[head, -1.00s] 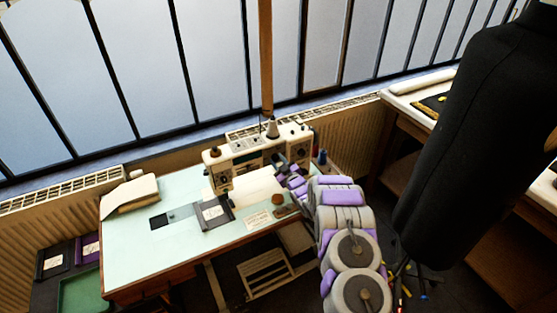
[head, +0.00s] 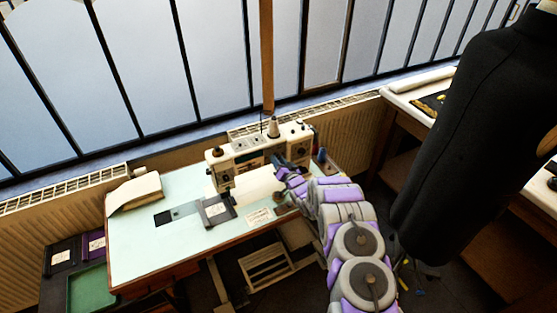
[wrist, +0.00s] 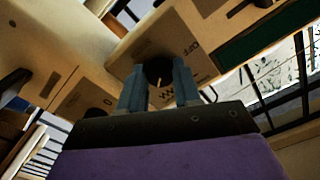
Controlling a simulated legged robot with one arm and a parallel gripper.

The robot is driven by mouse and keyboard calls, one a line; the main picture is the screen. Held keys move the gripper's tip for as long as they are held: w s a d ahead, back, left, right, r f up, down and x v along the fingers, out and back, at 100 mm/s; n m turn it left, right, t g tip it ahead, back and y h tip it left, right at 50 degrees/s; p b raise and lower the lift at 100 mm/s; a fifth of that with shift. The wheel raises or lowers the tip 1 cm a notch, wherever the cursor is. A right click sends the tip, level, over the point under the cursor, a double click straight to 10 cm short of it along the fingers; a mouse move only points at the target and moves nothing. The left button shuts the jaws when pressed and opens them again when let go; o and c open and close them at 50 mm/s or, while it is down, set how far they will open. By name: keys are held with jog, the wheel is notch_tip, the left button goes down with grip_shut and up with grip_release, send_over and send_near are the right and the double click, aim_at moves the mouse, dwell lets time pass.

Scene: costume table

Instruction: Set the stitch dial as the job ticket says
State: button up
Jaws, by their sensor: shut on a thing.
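The cream sewing machine (head: 250,150) stands at the back of the pale green table (head: 150,250). In the wrist view the stitch dial (wrist: 158,70) is a round black knob with a light pointer mark on a cream plate (wrist: 190,62). Dark symbols on the plate include a zigzag, upside down or tilted in this view. My gripper (wrist: 158,88) is shut on the dial, a blue-grey finger on each side. A white card with print (head: 259,217), possibly the job ticket, lies near the table's front edge; its writing is too small to read.
A pale stack (head: 135,193) sits at the table's left. A black dress form (head: 455,140) stands close to the right of my arm. Thread spools (head: 321,156) stand beside the machine.

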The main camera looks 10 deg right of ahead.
jog(key=shift+s+a+f+m+p, duration=0.15)
jog(key=shift+m+p, duration=0.25)
jog(key=shift+m, duration=0.8)
jog(key=shift+d+f+m+p, duration=0.15)
jog(key=shift+m+p, duration=0.25)
jog(key=shift+m, duration=0.8)
jog(key=shift+s+a+f+m+p, duration=0.15)
jog(key=shift+m+p, duration=0.25)
jog(key=shift+m, duration=0.8)
jog(key=shift+f, duration=0.1)
jog(key=o, duration=0.8)
jog(key=shift+w, duration=0.1)
jog(key=shift+c, duration=0.2)
jog(key=o, duration=0.3)
jog(key=shift+w+r, duration=0.1)
jog(key=shift+r, duration=0.25)
jog(key=shift+r, duration=0.1)
jog(key=v, duration=1.7)
